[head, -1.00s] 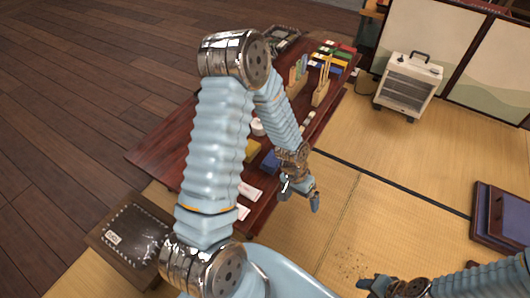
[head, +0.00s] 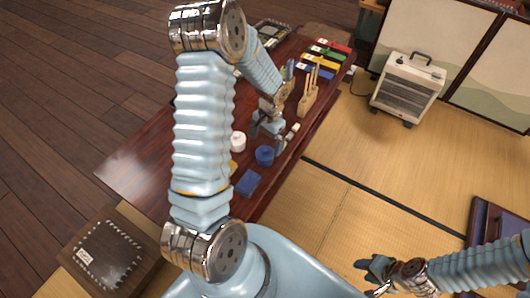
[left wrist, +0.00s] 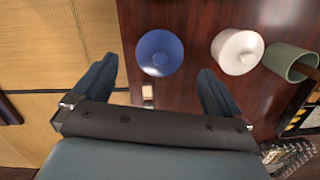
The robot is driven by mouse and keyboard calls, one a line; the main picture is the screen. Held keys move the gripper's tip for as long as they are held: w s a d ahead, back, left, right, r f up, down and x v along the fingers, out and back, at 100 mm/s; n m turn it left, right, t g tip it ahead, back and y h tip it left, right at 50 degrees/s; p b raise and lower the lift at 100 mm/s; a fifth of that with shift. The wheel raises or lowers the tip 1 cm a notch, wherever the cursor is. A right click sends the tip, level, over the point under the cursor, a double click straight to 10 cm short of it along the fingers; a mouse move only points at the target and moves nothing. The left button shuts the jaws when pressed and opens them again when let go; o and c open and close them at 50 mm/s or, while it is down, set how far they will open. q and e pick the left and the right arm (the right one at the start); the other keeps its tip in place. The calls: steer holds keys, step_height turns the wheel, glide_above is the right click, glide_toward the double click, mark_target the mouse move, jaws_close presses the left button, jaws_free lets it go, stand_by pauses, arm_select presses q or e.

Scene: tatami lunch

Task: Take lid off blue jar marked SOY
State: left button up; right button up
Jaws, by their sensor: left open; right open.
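The blue jar (head: 265,155) stands on the dark red table (head: 140,150), near its front edge. It also shows from above in the left wrist view (left wrist: 159,52), as a round blue top; no SOY marking is readable. My left gripper (head: 268,130) is open and empty, above the table just beyond the jar in the head view. In the left wrist view the jar lies ahead, between and beyond the open fingertips (left wrist: 155,80), apart from them. My right gripper (head: 372,278) is open and empty over the tatami at lower right.
A white jar (head: 238,141) stands beside the blue one, also in the left wrist view (left wrist: 237,51), with a grey-green cup (left wrist: 290,62) next to it. A blue cloth or block (head: 248,183), a wooden holder (head: 307,97) and coloured boxes (head: 325,62) share the table. A heater (head: 407,88) stands on the tatami.

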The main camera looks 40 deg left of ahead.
mark_target(265, 149)
arm_select(q)
steer(key=f, duration=0.4)
steer(key=shift+s, duration=0.25)
steer(key=c, duration=1.1)
